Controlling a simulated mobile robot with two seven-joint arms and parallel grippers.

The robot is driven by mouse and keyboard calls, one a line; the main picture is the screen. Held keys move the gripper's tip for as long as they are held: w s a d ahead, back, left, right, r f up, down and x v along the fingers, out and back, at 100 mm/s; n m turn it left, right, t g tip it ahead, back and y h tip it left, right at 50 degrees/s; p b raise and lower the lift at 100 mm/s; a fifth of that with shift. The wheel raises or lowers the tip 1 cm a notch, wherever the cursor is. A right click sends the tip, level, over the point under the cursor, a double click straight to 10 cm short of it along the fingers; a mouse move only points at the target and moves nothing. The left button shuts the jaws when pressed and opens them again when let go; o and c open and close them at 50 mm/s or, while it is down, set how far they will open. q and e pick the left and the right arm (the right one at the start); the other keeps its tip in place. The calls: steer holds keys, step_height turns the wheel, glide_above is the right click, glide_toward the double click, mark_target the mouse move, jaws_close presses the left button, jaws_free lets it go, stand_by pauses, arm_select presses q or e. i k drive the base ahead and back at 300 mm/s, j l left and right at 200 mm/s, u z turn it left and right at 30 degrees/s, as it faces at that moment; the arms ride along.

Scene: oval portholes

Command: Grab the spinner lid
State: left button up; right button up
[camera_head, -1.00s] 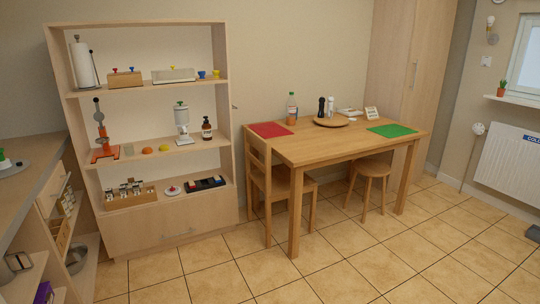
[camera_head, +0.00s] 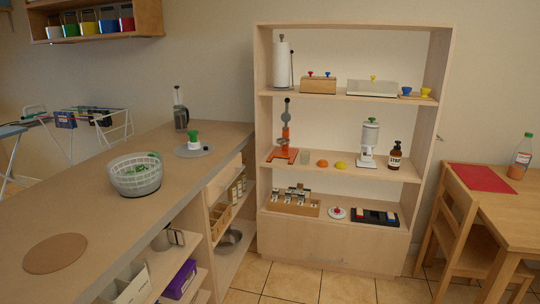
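A round grey lid with a white hub and green knob, which looks like the spinner lid (camera_head: 194,147), lies flat on the counter towards its far end. A white slatted basket (camera_head: 136,175) with green leaves inside stands on the counter nearer to me, to the left of the lid and apart from it. Neither of my grippers shows in the head view.
The counter (camera_head: 100,225) runs along the left, with a round brown mat (camera_head: 55,253) at its near end and a glass press-like jug (camera_head: 181,112) behind the lid. A wooden shelf unit (camera_head: 336,252) stands right of the counter. Tiled floor (camera_head: 345,288) is open in front of it.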

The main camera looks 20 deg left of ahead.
mark_target(189, 150)
steer(key=i+u, duration=0.7)
steer(key=u, duration=0.25)
steer(key=i+l+u, duration=0.25)
steer(key=u, duration=0.2)
steer(key=i+l+u, duration=0.35)
steer(key=u, duration=0.15)
steer(key=i+l+u, duration=0.2)
steer(key=l+u, duration=0.25)
steer(key=i+l+u, duration=0.15)
steer(key=l+u, duration=0.35)
steer(key=i+l+u, duration=0.1)
steer(key=l+u, duration=0.15)
steer(key=l, duration=0.15)
steer(key=l+u, duration=0.3)
steer(key=l, duration=0.1)
